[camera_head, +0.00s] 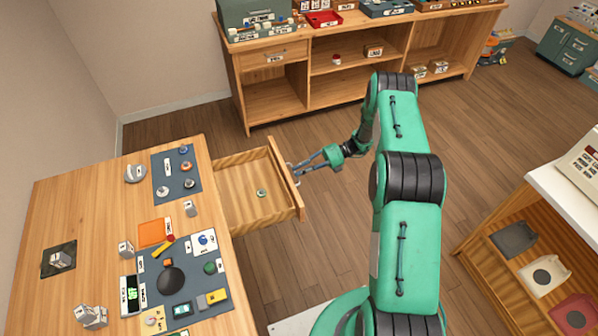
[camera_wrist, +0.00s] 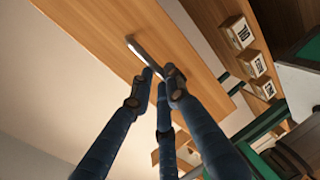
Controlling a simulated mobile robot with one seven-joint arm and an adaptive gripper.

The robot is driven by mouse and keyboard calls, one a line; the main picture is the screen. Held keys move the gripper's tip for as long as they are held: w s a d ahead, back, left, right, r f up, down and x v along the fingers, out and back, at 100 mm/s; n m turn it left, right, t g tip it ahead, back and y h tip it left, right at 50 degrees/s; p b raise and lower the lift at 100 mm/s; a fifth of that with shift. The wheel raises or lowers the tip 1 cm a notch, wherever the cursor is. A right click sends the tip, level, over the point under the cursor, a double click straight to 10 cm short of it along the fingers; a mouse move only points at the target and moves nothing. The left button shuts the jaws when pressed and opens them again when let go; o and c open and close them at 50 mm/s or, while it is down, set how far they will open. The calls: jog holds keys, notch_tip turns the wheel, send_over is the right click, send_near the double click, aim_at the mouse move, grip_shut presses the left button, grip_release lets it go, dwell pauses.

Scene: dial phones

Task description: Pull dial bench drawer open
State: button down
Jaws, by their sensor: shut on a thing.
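The dial bench (camera_head: 75,215) is a wooden table at the left of the head view. Its drawer (camera_head: 242,185) stands pulled out from the bench's right side, with a small round greenish thing (camera_head: 261,193) inside. My gripper (camera_head: 297,169) is at the outer face of the drawer front (camera_head: 284,180). In the wrist view my gripper (camera_wrist: 160,72) has its fingers closed on the metal bar handle (camera_wrist: 142,54) of the wooden drawer front (camera_wrist: 110,30). The far finger's contact is partly hidden.
A wooden shelf unit (camera_head: 309,75) stands along the back wall. A white-topped shelf (camera_head: 570,205) with phones is at the right. The bench top holds mats, a dial and small blocks. Floor (camera_head: 315,235) is clear between bench and right shelf, beside my arm.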

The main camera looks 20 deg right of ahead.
jog(key=c, duration=1.7)
grip_release()
jog(key=shift+f, duration=0.1)
jog(key=shift+o, duration=0.2)
jog(key=v, duration=1.2)
